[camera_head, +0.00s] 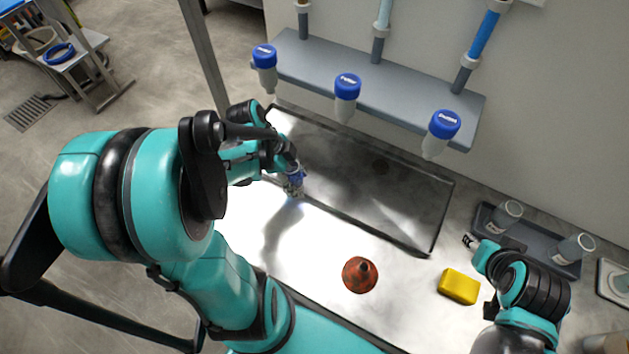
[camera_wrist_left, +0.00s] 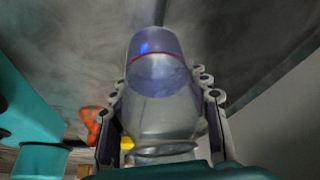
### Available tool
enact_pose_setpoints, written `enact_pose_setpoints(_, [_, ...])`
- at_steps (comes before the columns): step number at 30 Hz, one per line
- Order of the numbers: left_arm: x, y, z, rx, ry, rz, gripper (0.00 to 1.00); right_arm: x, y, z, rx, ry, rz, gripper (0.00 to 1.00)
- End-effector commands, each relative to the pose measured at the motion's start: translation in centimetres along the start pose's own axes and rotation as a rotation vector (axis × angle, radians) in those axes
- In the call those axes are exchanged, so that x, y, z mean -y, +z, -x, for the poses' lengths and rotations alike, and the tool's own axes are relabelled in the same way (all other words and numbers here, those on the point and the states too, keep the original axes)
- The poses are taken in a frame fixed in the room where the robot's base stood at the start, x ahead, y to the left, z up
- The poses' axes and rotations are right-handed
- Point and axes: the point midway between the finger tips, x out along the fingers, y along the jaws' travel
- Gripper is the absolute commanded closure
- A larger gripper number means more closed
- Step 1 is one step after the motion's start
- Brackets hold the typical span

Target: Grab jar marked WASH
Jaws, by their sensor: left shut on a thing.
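My left gripper (camera_head: 291,184) is shut on a small clear jar with a blue part, above the near left part of the metal worktop. In the left wrist view the jar (camera_wrist_left: 160,105) stands between the two fingers of the left gripper (camera_wrist_left: 162,125), with a bluish end, a thin red line and a clear body. No WASH marking can be read on it. My right gripper (camera_head: 478,248) is at the lower right, beside the dark tray; its fingers are too small and partly hidden to judge.
Three blue-capped bottles hang along the grey shelf (camera_head: 375,85). A sunken dark basin (camera_head: 390,185) lies below them. A reddish-brown cone (camera_head: 360,274) and a yellow block (camera_head: 459,286) are on the worktop. The dark tray (camera_head: 535,252) at right holds two clear glass vessels.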

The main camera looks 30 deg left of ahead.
Motion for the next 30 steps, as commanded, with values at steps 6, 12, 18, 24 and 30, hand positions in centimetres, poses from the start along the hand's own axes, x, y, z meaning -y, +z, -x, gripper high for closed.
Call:
enact_pose_setpoints(6, [0.0,3.1,1.3,0.0,-0.002,0.005,0.92,0.0,0.1,-0.2,0.0,0.0,0.0,0.6])
enact_pose_setpoints(12, [0.0,5.9,2.4,0.0,-0.002,0.005,0.92,0.0,0.2,-0.3,0.0,0.0,0.0,0.6])
enact_pose_setpoints(18, [0.0,8.4,3.4,-0.001,-0.001,0.004,0.92,0.0,0.4,-0.5,0.0,0.0,0.0,0.6])
enact_pose_setpoints(24, [0.0,10.5,4.3,0.0,-0.001,0.002,0.92,0.0,0.5,-0.7,0.0,0.0,0.0,0.6])
enact_pose_setpoints(30, [0.0,12.1,5.0,0.0,-0.001,0.003,0.92,0.0,0.6,-0.8,0.0,0.0,0.0,0.6])
